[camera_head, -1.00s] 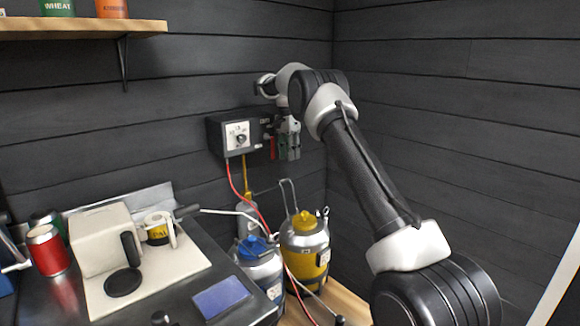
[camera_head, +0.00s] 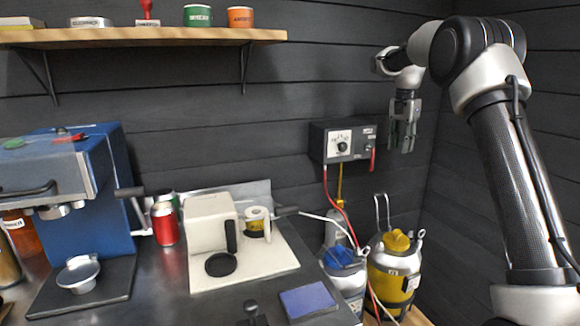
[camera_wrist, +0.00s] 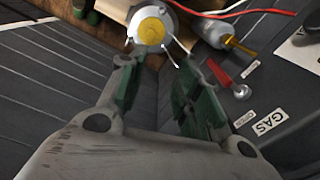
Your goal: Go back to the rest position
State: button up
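My gripper (camera_head: 403,138) hangs with its fingers pointing down, to the right of the dark wall box and apart from it. In the wrist view, my gripper (camera_wrist: 163,85) shows its two green-padded fingers spread, with nothing between them. The dark wall box (camera_head: 322,137) has a white dial plate and a red lever (camera_head: 373,160) on its right side. The wrist view shows the red lever (camera_wrist: 220,73) beyond the right finger, beside labels reading OPEN and GAS.
A yellow canister (camera_head: 390,282) and a blue-topped canister (camera_head: 345,272) stand below the box, with hoses around them. The metal counter (camera_head: 150,290) holds a blue machine (camera_head: 103,190) and a red can (camera_head: 165,224). A shelf (camera_head: 215,35) hangs upper left.

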jog(key=s+r+n+t, duration=0.1)
jog(key=s+r+n, duration=0.25)
jog(key=s, duration=0.75)
jog(key=s+r+n+t, duration=0.15)
jog(key=s+r, duration=0.35)
jog(key=s, duration=0.5)
jog(key=s+f+n+t, duration=0.1)
jog(key=s+f+n, duration=0.2)
jog(key=s, duration=0.9)
jog(key=s+f+n, duration=0.3)
jog(key=s+f, duration=0.3)
jog(key=s, duration=0.6)
jog(key=shift+a+f+t, duration=0.3)
jog(key=shift+t, duration=0.05)
